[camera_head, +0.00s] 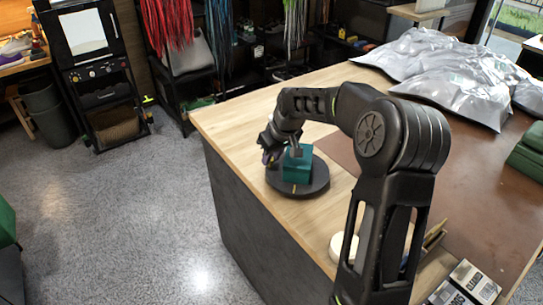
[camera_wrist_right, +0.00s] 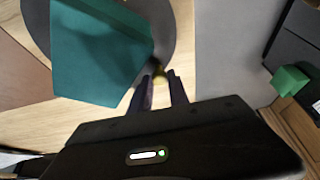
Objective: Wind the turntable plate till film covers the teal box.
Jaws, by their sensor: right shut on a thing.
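The teal box (camera_head: 297,165) stands on the round dark turntable plate (camera_head: 315,184) near the counter's left edge. In the right wrist view the box (camera_wrist_right: 95,50) fills the upper left, and part of the plate (camera_wrist_right: 180,35) shows behind it. My right gripper (camera_head: 268,157) is low at the plate's left rim, beside the box. I cannot make out any film on the visible faces of the box. My left gripper is out of view.
The wooden counter (camera_head: 240,113) has a brown mat (camera_head: 460,185) to the right. Silver bags (camera_head: 450,75) lie at the back right. A white round thing (camera_head: 343,247) and small printed boxes (camera_head: 475,280) are near the front. Grey floor lies left of the counter.

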